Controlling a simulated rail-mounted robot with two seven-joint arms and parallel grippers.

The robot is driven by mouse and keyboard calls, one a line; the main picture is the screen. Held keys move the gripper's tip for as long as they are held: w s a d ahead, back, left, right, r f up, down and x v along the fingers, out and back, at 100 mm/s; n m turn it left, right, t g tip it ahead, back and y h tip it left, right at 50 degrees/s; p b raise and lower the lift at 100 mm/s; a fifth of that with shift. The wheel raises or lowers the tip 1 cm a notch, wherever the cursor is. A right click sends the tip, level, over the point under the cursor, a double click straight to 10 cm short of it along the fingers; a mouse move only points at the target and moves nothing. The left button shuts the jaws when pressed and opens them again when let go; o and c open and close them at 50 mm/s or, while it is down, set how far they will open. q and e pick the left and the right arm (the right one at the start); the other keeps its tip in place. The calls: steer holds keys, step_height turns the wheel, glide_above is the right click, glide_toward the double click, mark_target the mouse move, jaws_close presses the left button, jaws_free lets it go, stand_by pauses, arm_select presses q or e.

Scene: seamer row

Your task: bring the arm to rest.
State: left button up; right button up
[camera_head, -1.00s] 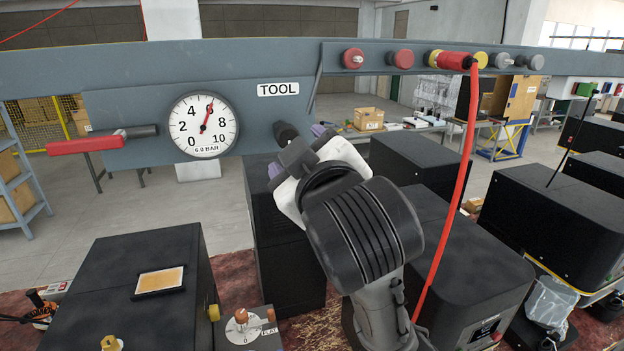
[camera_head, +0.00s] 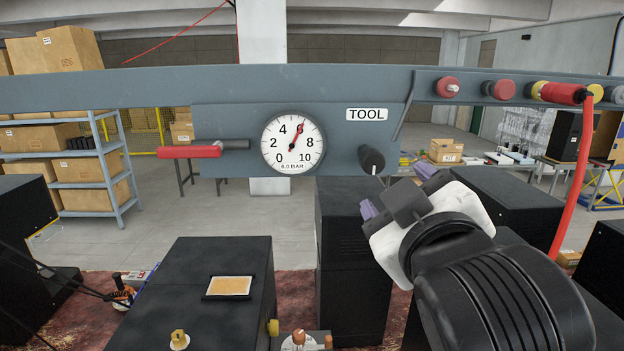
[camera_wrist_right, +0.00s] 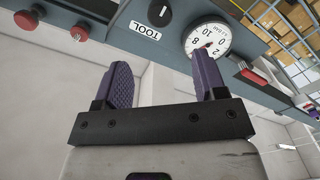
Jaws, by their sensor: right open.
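My right gripper (camera_head: 400,197) is in front of the grey overhead beam, just below and right of the TOOL label (camera_head: 367,114). In the right wrist view the right gripper (camera_wrist_right: 160,88) has its two purple fingers wide apart with nothing between them. A black knob (camera_head: 371,159) on the panel is just beyond the fingers and apart from them; it also shows in the wrist view (camera_wrist_right: 159,12). My left gripper is not in view.
The panel carries a pressure gauge (camera_head: 293,143) reading about 6 and a red-handled lever (camera_head: 190,152). A red hose (camera_head: 574,190) hangs from a red coupling (camera_head: 562,93) at right. Black cabinets (camera_head: 195,290) stand below. A blue shelf (camera_head: 100,185) with boxes is at left.

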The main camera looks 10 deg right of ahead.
steer(key=s+r+m+t+y, duration=0.2)
steer(key=s+r+t+y, duration=0.1)
steer(key=r, duration=0.1)
steer(key=d+f+m+g+p, duration=0.1)
steer(key=d+f+g+p, duration=0.2)
steer(key=f, duration=1.3)
steer(key=d+f+m+g+p, duration=0.1)
steer(key=f+g+p, duration=0.35)
steer(key=f, duration=1.25)
steer(key=s+f+g+p, duration=0.2)
steer(key=s+f+g, duration=0.3)
steer(key=s+f, duration=0.5)
steer(key=s+d+f+g+p, duration=0.1)
steer(key=s+f+g, duration=0.3)
steer(key=s+f, duration=0.6)
steer(key=s, duration=0.4)
steer(key=shift+s+d+f+g+p, duration=0.15)
steer(key=shift+s+f+g+p, duration=0.1)
steer(key=shift+s+g+p, duration=0.1)
